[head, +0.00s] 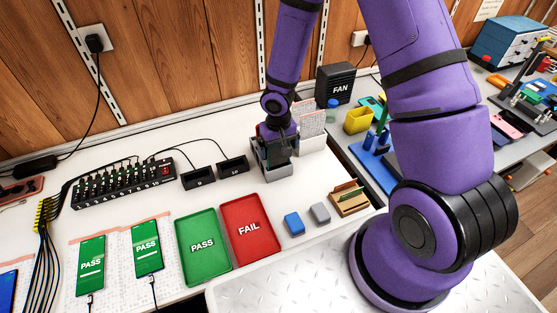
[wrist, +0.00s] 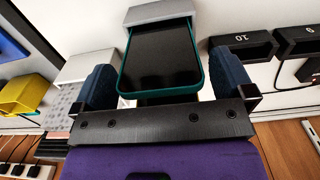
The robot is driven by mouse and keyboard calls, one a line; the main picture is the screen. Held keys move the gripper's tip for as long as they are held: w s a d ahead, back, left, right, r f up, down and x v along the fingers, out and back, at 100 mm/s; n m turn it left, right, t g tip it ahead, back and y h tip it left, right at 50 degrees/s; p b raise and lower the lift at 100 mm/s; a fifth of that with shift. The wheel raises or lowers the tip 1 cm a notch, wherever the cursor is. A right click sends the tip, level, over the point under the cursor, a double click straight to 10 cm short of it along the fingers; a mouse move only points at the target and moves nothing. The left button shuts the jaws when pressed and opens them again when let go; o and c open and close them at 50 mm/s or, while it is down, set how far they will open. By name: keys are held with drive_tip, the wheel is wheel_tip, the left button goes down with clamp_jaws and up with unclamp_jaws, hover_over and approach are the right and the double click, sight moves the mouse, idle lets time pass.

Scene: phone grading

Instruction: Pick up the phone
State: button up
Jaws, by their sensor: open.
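A phone with a black screen and a teal case (wrist: 160,58) stands in a grey holder (wrist: 158,12) in the wrist view. My gripper (wrist: 166,78) is open, with one blue finger pad on each side of the phone. A gap shows at the right pad; I cannot tell whether the left pad touches. In the head view my gripper (head: 276,135) is over the grey holder (head: 280,171), and it mostly hides the phone there.
Black slots (head: 233,165) stand left of the holder. A green PASS tray (head: 202,265) and a red FAIL tray (head: 247,252) lie in front. Two phones showing PASS (head: 90,262) lie at left. A fan box (head: 335,83) stands behind right. Small blue (head: 293,223) and grey blocks lie front right.

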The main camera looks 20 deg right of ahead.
drive_tip(key=shift+f, duration=0.55)
drive_tip(key=c, duration=1)
drive_tip(key=shift+o, duration=0.2)
drive_tip(key=shift+r, duration=0.1)
